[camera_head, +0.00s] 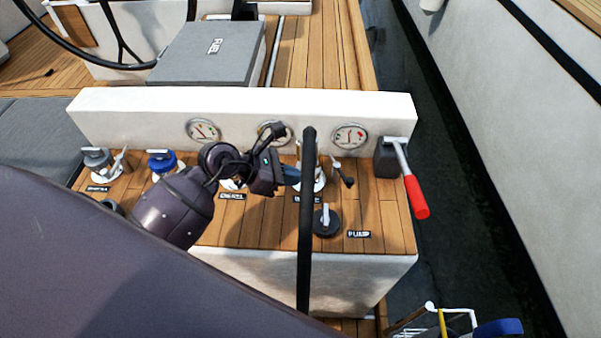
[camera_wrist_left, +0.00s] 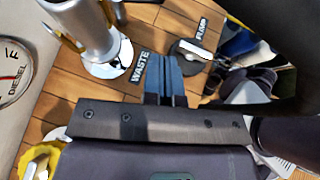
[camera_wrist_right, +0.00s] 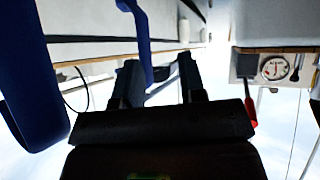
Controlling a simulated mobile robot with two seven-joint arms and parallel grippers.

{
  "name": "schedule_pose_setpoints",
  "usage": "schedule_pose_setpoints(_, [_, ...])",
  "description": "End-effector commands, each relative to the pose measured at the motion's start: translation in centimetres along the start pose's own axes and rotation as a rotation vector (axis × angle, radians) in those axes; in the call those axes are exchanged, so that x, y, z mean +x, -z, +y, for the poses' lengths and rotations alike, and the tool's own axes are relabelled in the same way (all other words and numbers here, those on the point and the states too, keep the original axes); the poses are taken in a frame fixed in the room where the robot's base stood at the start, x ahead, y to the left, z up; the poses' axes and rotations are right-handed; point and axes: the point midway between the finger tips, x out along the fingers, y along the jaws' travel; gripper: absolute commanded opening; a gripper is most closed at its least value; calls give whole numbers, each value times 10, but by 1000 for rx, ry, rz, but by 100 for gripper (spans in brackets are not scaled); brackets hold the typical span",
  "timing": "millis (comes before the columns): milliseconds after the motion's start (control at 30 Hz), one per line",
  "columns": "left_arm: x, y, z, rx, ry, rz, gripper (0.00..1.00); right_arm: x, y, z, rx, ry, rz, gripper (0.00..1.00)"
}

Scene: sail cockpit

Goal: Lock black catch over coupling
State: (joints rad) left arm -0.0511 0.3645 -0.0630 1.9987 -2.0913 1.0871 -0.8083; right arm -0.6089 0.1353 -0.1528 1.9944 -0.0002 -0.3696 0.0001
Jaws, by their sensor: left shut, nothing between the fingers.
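In the left wrist view a silver cylindrical coupling (camera_wrist_left: 92,25) stands on a white flange beside the WASTE label (camera_wrist_left: 140,67). In the head view its flange (camera_head: 318,183) is partly hidden by a dark upright bar. A small black lever (camera_head: 345,176), perhaps the catch, sticks out to its right; I cannot tell whether it is over the coupling. My left gripper (camera_head: 292,176) is shut and empty, just left of the fitting and apart from the cylinder in the wrist view (camera_wrist_left: 165,72).
The dark bar (camera_head: 306,240) crosses in front of the console. A black PUMP cap (camera_head: 326,222) lies near the WASTE fitting, and a red-handled lever (camera_head: 416,197) is at right. A white wall (camera_head: 110,115) with gauges rises behind.

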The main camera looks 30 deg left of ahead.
Motion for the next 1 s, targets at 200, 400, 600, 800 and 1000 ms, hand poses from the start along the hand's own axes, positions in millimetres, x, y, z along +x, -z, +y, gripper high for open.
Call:
schedule_pose_setpoints(200, [40, 0, -1, -3, 3, -3, 0, 1, 2, 2, -6, 0, 3, 38])
schedule_pose_setpoints(400, [76, 0, -1, -2, 2, -3, 0, 7, 6, 2, -11, 2, 13, 38])
schedule_pose_setpoints(600, [100, -12, -1, 0, 2, -3, 0, 8, 10, 2, -14, 3, 19, 38])
schedule_pose_setpoints(800, [112, -18, 0, 1, 0, -1, 0, 6, 7, 3, -14, 2, 15, 38])
schedule_pose_setpoints(1000, [115, -20, 0, 2, 0, -1, 0, 6, 6, 3, -13, 1, 13, 38])
